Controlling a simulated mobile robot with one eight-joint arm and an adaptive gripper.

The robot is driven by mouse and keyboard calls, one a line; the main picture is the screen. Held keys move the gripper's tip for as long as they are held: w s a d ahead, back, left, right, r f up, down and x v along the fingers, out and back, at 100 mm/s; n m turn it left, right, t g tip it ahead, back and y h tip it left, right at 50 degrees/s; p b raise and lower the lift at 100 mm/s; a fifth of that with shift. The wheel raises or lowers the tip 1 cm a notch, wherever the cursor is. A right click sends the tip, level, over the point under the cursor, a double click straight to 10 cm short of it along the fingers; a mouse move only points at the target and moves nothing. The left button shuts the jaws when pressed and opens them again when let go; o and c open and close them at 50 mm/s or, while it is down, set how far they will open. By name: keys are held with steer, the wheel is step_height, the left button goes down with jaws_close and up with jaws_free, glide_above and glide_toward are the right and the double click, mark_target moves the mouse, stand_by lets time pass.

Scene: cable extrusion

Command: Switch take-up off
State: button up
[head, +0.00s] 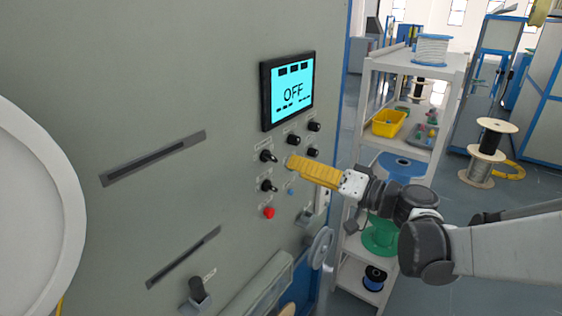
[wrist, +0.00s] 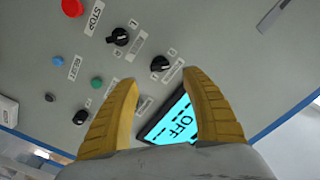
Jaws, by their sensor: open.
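I cannot read which one is labelled take-up. My gripper (head: 289,162) has yellow fingers and is in front of the panel, just right of the upper switch. In the wrist view my gripper (wrist: 160,77) is open and empty, with the upper switch (wrist: 160,63) framed between and beyond the fingertips. Contact is not visible.
A red stop button (head: 268,212) sits below the switches. A blue button (head: 291,191) and several black knobs (head: 292,139) lie nearby on the panel. A handwheel (head: 320,247) juts out below right. A white shelf (head: 415,66) stands to the right behind my arm.

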steer(key=shift+v, duration=1.85)
